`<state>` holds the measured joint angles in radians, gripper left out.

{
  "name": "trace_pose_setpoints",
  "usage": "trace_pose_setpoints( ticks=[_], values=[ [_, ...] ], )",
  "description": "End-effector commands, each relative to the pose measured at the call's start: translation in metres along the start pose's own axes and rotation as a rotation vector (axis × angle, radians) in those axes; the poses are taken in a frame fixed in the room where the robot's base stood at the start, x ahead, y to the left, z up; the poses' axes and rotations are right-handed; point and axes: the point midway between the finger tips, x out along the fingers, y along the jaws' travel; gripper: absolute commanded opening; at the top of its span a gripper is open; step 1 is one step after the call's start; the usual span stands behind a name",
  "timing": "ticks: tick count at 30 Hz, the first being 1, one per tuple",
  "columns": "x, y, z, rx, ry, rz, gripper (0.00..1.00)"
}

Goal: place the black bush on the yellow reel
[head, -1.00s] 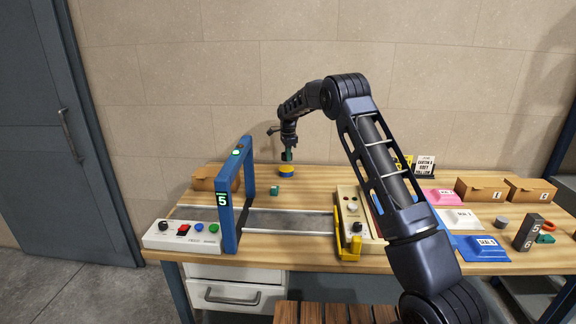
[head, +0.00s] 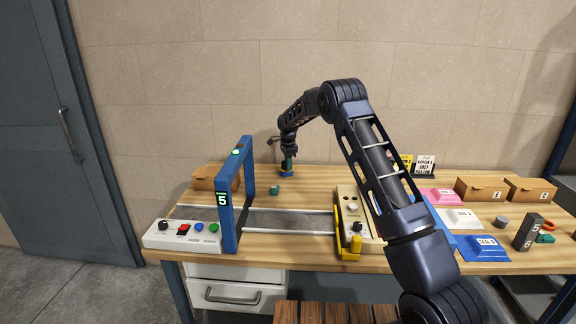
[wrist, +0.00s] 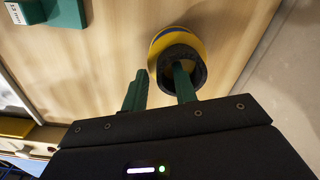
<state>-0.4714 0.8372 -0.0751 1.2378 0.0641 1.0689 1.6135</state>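The yellow reel (wrist: 157,46) stands on the wooden bench, with a blue band on its side; in the head view it (head: 287,174) is at the back, under my gripper (head: 288,164). The black bush (wrist: 201,68) appears as a dark ring on top of the reel in the wrist view, slightly toward its near side. My gripper (wrist: 160,82) has its two green fingers apart. The right finger overlaps the ring's opening and seems to reach into it. The left finger is outside the ring, with a gap between. Whether the bush sits flat is hard to tell.
A green block (head: 274,190) lies just in front of the reel and also shows in the wrist view (wrist: 68,12). A blue arch (head: 229,210) stands to the left over a grey strip. Boxes and coloured trays occupy the right side.

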Motion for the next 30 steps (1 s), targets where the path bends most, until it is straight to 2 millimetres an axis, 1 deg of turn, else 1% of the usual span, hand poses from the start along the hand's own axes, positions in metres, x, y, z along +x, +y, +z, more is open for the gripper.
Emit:
trace_pose_setpoints(
  ticks=[5, 8, 11, 18, 22, 27, 30],
  values=[
    [-0.003, 0.000, 0.000, 0.000, 0.000, -0.001, 0.28],
    [-0.011, 0.000, 0.000, 0.000, 0.000, -0.002, 0.28],
    [-0.025, -0.001, 0.000, 0.000, 0.000, -0.003, 0.28],
    [-0.071, -0.001, 0.001, 0.000, -0.001, -0.003, 0.28],
    [-0.095, 0.000, 0.001, 0.000, -0.001, -0.002, 0.28],
    [-0.114, 0.000, 0.000, 0.000, 0.000, 0.000, 0.28],
    [-0.120, 0.000, 0.000, 0.000, 0.000, -0.001, 0.28]
  ],
)
